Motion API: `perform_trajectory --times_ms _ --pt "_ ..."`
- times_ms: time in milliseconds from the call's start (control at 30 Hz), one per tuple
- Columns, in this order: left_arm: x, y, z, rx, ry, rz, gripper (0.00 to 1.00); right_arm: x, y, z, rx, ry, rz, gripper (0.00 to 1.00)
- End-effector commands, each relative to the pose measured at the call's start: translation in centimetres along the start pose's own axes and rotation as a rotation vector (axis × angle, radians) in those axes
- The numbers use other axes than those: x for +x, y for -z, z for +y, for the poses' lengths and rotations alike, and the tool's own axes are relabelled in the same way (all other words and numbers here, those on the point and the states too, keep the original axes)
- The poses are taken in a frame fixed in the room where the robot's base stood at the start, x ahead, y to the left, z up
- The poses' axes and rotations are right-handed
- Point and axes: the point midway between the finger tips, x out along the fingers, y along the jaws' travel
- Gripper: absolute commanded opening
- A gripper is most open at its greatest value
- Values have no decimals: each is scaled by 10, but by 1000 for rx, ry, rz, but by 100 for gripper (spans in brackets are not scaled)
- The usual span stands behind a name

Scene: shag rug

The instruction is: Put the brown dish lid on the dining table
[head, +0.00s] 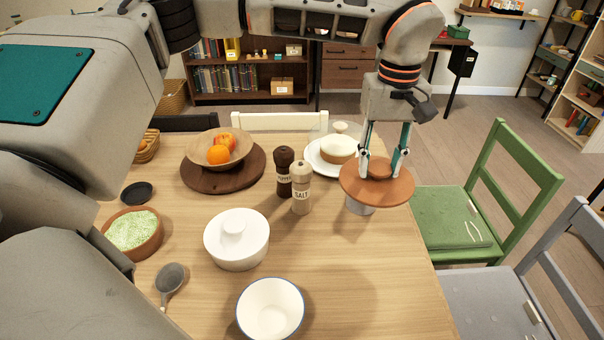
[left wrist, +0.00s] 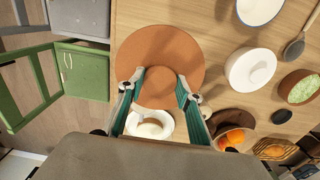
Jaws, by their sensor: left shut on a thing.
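The brown dish lid (head: 395,192) is a flat, round disc with a raised knob. In the head view it is at the right edge of the dining table (head: 340,260), over a small pale round vessel or base (head: 360,207) that it mostly hides. I cannot tell whether the two touch. My left gripper (head: 379,170) points down and is shut on the lid's knob. In the left wrist view the lid (left wrist: 150,50) fills the middle, with the left gripper (left wrist: 163,88) fingers on both sides of the knob. My right gripper is not in view.
A cake on a white plate (head: 318,163) is just behind the lid. Pepper (head: 283,172) and salt (head: 301,190) mills stand left of it. A white lidded pot (head: 237,245) and a white bowl (head: 270,310) are nearer. The table's front right is bare. A green chair (head: 455,215) is right.

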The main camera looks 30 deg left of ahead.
Motion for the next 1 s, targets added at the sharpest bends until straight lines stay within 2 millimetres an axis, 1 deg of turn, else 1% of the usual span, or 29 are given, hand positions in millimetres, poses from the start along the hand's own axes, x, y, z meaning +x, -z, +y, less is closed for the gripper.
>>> perform_trajectory --times_ms 67,167,433,600,700,800,1000 --pt "1 0 0 0 0 0 8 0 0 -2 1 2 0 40" --pt "13 0 0 2 1 -1 8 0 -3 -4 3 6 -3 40" --pt "78 -1 -1 2 5 -6 8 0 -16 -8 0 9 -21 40" --pt "119 -1 -1 3 3 -5 8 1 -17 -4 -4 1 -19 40" --pt "138 -1 0 3 2 -4 8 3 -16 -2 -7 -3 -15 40" --pt "151 0 0 2 1 -2 8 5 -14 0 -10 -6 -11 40" --pt "162 0 0 2 0 -1 8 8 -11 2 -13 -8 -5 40"
